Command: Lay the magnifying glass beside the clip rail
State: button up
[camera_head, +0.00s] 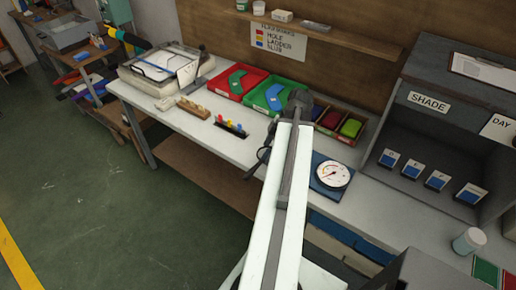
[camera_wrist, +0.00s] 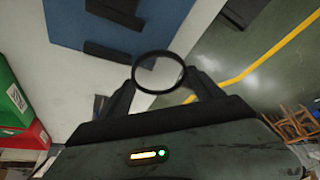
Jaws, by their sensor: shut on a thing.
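My gripper (camera_wrist: 160,90) is shut on the magnifying glass (camera_wrist: 158,70), a round dark-rimmed lens between the two fingers in the wrist view. The lens stands out past the fingertips, above the white bench and its edge. In the head view my arm covers most of the gripper; a dark curved shape just left of the arm may be part of the gripper or glass. The clip rail (camera_head: 231,129), a dark strip with red, yellow and blue clips, lies on the bench left of my arm, apart from it.
A wooden peg rack (camera_head: 193,108) lies left of the clip rail. Red (camera_head: 236,83) and green (camera_head: 269,98) trays stand behind it. A round gauge (camera_head: 332,175) on a blue base is right of my arm. Bare bench shows in front of the rail.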

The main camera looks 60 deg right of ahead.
jog(key=w+d, duration=0.2)
jog(key=d, duration=0.2)
jog(key=w+d+f+b, duration=0.1)
jog(key=w+d, duration=0.2)
jog(key=d, duration=0.1)
jog(key=w+d, duration=0.3)
jog(key=d, duration=0.2)
jog(key=shift+f, duration=0.15)
jog(key=f+b, duration=0.2)
jog(key=b, duration=0.1)
jog(key=f+b, duration=0.1)
jog(key=f, duration=0.1)
jog(key=shift+w+d, duration=0.15)
jog(key=shift+d, duration=0.15)
jog(key=o, duration=1.6)
jog(key=shift+r, duration=0.1)
jog(key=p+v, duration=1.1)
jog(key=v, duration=0.1)
jog(key=shift+r, duration=0.1)
